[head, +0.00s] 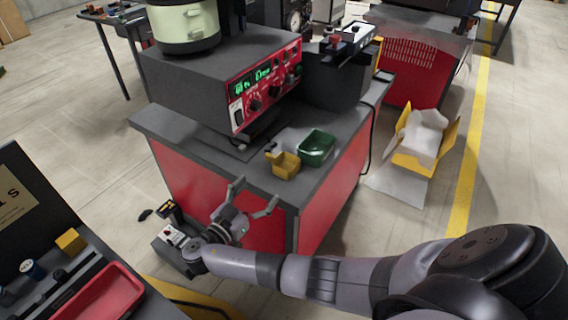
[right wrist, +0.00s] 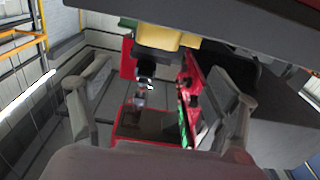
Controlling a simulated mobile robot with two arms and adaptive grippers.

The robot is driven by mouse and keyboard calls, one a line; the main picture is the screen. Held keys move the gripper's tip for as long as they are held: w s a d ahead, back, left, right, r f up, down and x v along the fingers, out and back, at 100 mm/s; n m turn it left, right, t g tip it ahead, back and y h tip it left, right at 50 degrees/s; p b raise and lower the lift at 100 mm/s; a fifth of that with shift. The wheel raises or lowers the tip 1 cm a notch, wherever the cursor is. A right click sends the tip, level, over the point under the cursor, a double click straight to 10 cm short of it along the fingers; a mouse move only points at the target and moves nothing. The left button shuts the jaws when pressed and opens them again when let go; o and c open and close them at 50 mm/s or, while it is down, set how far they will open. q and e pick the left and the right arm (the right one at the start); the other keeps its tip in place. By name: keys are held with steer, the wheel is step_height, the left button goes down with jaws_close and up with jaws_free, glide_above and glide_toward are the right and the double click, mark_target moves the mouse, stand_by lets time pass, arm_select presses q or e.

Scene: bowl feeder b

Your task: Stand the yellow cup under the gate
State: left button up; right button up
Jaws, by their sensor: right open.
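The small yellow cup (head: 284,165) stands on the grey top of the red cabinet, near its front edge and beside a green bin (head: 317,148). It has a raised tab on its left side. My right gripper (head: 256,195) is open and empty, just in front of the cabinet edge, to the lower left of the cup and apart from it. In the right wrist view the yellow cup (right wrist: 165,38) shows at the top, beyond and between the open fingers. I cannot clearly make out the gate. My left gripper is not in view.
The feeder unit with a red control panel (head: 265,88) stands behind the cup and carries a pale green bowl (head: 185,22). A red tray (head: 100,295) lies on a dark bench at lower left. An open yellow box (head: 425,145) stands on the floor at right.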

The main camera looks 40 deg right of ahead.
mark_target(280, 168)
steer(key=x, duration=0.4)
steer(key=shift+d+p, duration=0.1)
steer(key=shift+p, duration=0.3)
steer(key=shift+w+d+r, duration=0.15)
steer(key=shift+d+r, duration=0.05)
steer(key=shift+d, duration=0.15)
steer(key=p+x, duration=0.2)
steer(key=x, duration=0.1)
steer(key=shift+d+r, duration=0.1)
steer(key=shift+d, duration=0.25)
steer(key=shift+w+d, duration=0.1)
steer(key=shift+d, duration=0.3)
steer(key=shift+c, duration=0.6)
steer(key=c, duration=1.4)
